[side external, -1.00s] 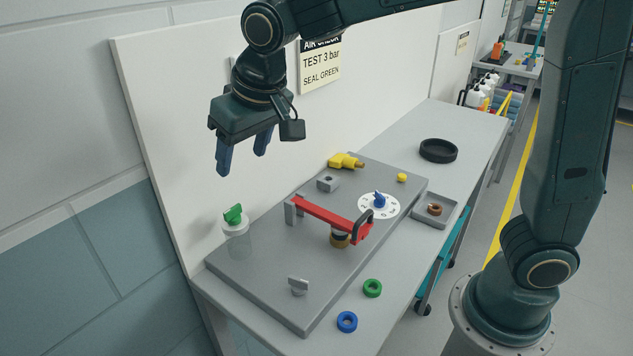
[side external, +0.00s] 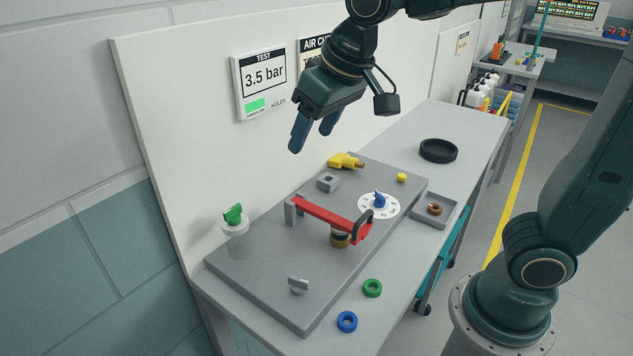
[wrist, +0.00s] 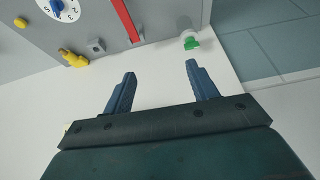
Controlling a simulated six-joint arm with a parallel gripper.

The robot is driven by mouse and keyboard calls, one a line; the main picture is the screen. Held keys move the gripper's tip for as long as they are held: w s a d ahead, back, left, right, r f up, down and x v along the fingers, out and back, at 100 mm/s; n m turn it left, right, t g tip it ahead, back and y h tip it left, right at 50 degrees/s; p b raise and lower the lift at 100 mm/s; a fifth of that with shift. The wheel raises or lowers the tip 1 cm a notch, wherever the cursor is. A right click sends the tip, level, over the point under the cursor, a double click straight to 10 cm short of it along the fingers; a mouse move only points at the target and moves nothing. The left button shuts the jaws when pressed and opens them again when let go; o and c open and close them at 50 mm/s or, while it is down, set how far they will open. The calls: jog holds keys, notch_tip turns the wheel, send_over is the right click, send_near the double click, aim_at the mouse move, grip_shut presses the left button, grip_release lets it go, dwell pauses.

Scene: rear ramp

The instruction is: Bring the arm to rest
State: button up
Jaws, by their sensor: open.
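My gripper (side external: 312,138) is open and empty in the side view. It is raised above the back of the bench, in front of the white wall panel. Its two blue fingers point down and a little left, apart from everything on the bench. In the wrist view my gripper (wrist: 157,90) shows its two fingers spread, with only pale panel between them.
A grey plate (side external: 262,270) on the bench carries a red bar (side external: 325,216), a white dial (side external: 391,208) and a yellow fitting (side external: 344,161). A green-topped clear cylinder (side external: 236,242) stands at its left. A display (side external: 262,82) reads 3.5 bar. A black ring (side external: 438,150) lies farther back.

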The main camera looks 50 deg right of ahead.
jog(key=s+d+f, duration=0.1)
jog(key=s+d, duration=0.2)
jog(key=s, duration=0.5)
jog(key=s+d+f, duration=0.2)
jog(key=s+d, duration=0.2)
jog(key=s, duration=0.4)
jog(key=shift+s+f+t, duration=0.15)
jog(key=shift+t, duration=0.25)
